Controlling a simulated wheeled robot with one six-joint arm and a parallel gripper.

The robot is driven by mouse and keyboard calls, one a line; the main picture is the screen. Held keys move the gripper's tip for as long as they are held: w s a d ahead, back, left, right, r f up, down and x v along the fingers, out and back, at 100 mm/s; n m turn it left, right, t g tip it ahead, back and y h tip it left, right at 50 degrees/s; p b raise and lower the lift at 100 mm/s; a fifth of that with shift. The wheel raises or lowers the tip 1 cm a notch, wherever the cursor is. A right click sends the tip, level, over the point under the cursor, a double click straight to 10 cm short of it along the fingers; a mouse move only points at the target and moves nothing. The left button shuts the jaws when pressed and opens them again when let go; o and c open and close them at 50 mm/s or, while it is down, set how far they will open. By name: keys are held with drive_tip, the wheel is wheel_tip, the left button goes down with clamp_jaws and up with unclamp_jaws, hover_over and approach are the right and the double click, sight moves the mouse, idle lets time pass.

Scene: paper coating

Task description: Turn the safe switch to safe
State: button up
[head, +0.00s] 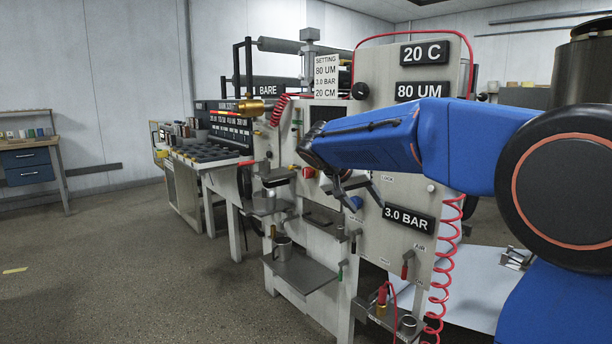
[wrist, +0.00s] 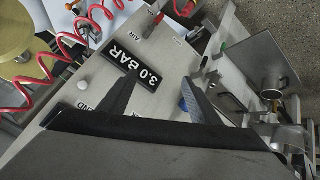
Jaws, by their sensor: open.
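My gripper (head: 362,200) is open and empty in front of the light grey panel of the coating machine (head: 400,155). In the wrist view its two dark fingers (wrist: 160,85) stand apart over the panel. A small blue knob (head: 355,203) shows between or behind the fingers in the head view. A blue patch also shows beside the right finger in the wrist view (wrist: 183,104). A red-handled lever (head: 406,268) sits lower on the panel under the AIR label; it also shows in the wrist view (wrist: 154,24). I cannot tell which control is the safe switch, as its label is unreadable.
The 3.0 BAR plate (head: 408,220) is right of my gripper. A red coiled hose (head: 446,265) hangs at the panel's right edge. The floor at left is free.

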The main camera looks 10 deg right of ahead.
drive_tip(key=w+a+r+m+h, duration=0.15)
drive_tip(key=w+a, duration=0.25)
drive_tip(key=w, duration=0.8)
drive_tip(key=m+t+h, duration=0.5)
drive_tip(key=m+h, duration=0.2)
approach(305, 174)
drive_tip(key=shift+y, duration=0.25)
drive_tip(key=x, duration=1)
drive_tip(key=shift+w+d+r, duration=0.1)
drive_tip(key=shift+d+r, duration=0.15)
drive_tip(key=c, duration=1.1)
drive_tip(key=shift+o, duration=0.2)
drive_tip(key=shift+n, duration=0.25)
